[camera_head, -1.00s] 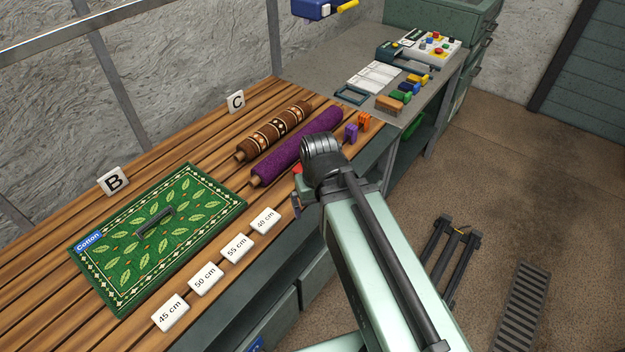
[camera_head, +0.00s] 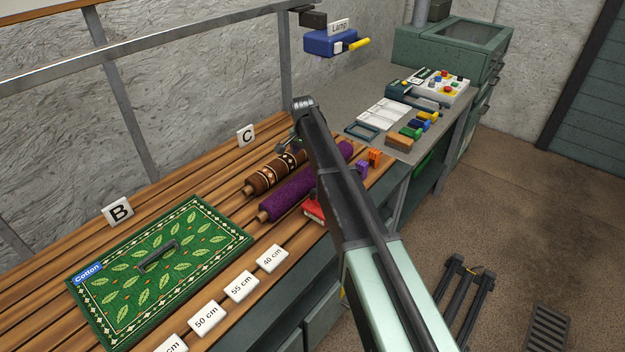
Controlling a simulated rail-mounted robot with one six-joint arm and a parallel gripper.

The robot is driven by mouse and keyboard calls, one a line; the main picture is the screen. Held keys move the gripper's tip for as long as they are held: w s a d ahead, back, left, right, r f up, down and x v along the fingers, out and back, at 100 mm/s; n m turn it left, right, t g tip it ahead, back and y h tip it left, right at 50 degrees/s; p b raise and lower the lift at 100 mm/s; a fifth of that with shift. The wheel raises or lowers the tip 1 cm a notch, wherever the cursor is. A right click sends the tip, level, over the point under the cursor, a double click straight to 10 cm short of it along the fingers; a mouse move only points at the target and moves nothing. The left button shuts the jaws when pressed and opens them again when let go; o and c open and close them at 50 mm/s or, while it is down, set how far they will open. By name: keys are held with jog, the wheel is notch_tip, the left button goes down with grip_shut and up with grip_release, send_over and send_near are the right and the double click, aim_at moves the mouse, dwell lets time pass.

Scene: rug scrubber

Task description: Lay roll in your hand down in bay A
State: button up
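A brown patterned roll (camera_head: 270,175) and a purple roll (camera_head: 292,192) lie side by side on the slatted wooden bench near the C sign (camera_head: 246,136). My arm reaches over their far ends. A small grey part of my gripper (camera_head: 286,146) shows beside the arm, above the brown roll's far end. The rest of it is hidden behind my arm, so I cannot tell whether its fingers are open or hold a roll. Bay A's sign is not in view; only B (camera_head: 118,211) and C show.
A green leaf-patterned rug (camera_head: 160,265) labelled Cotton lies flat near B. White length cards (camera_head: 240,286) line the front edge. A red object (camera_head: 314,209) and purple and orange clips (camera_head: 375,157) sit right of the rolls. A blue lamp (camera_head: 332,42) hangs above the grey worktop.

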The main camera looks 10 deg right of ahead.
aim_at(310, 170)
jog(key=f+b, duration=0.6)
jog(key=f, duration=0.1)
jog(key=d+f+b, duration=0.1)
jog(key=f+b, duration=0.2)
jog(key=shift+w+f, duration=0.15)
jog(key=shift+w, duration=0.05)
jog(key=shift+r, duration=0.25)
jog(key=c, duration=1.7)
jog(key=shift+o, duration=0.2)
jog(key=shift+r+p, duration=0.1)
jog(key=shift+p, duration=0.2)
